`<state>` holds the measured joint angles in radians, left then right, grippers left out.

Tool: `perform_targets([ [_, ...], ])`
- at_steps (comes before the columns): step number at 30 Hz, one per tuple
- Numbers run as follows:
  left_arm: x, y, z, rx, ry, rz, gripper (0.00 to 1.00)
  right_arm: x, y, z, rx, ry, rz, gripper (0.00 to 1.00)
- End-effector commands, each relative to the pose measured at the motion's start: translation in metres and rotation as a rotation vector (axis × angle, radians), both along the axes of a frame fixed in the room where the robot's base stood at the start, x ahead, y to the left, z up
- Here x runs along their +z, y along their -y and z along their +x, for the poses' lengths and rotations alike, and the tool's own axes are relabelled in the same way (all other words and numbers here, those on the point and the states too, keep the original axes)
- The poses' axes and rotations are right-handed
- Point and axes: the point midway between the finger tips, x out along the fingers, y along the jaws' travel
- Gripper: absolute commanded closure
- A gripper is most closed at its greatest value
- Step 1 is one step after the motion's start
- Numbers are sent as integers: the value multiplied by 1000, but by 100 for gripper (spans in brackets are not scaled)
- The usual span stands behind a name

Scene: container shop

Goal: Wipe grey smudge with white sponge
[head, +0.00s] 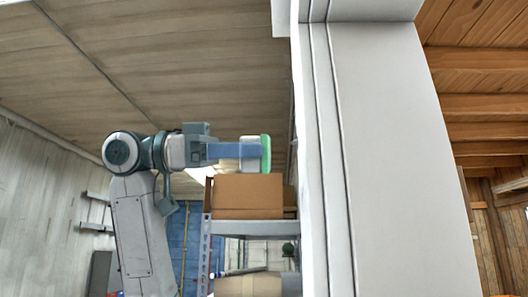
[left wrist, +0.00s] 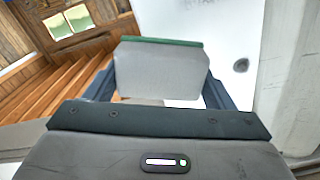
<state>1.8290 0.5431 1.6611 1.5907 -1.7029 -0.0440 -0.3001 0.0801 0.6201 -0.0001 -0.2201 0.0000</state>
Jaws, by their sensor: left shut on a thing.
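My left gripper (head: 240,151) reaches in from the left in the head view and is shut on the white sponge (head: 266,153). The sponge's green layer faces away from the gripper, toward the white upright. In the left wrist view the sponge (left wrist: 160,70) is a pale block with a green far edge, held between the blue fingers. The grey smudge (left wrist: 241,65) is a small dark spot on a white surface (left wrist: 228,40), to the right of the sponge. The smudge does not show in the head view. My right gripper is not in view.
A brown cardboard box (head: 248,192) stands on a shelf (head: 247,228) just below my left gripper. A broad white upright (head: 395,150) fills the right middle. Wooden beams (head: 490,105) show at far right. Open room lies left of the arm.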

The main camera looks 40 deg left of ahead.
Motion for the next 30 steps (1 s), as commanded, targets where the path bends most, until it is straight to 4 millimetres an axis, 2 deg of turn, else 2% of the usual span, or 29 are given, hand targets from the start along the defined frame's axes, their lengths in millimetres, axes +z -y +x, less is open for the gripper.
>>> perform_targets([
  [14, 0, -7, -4, 0, 0, 0, 41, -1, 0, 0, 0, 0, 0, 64],
  [24, 0, -29, -17, 1, -1, -1, 41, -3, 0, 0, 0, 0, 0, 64],
  [30, 0, -32, -19, 0, 0, 0, 41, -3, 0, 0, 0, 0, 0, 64],
])
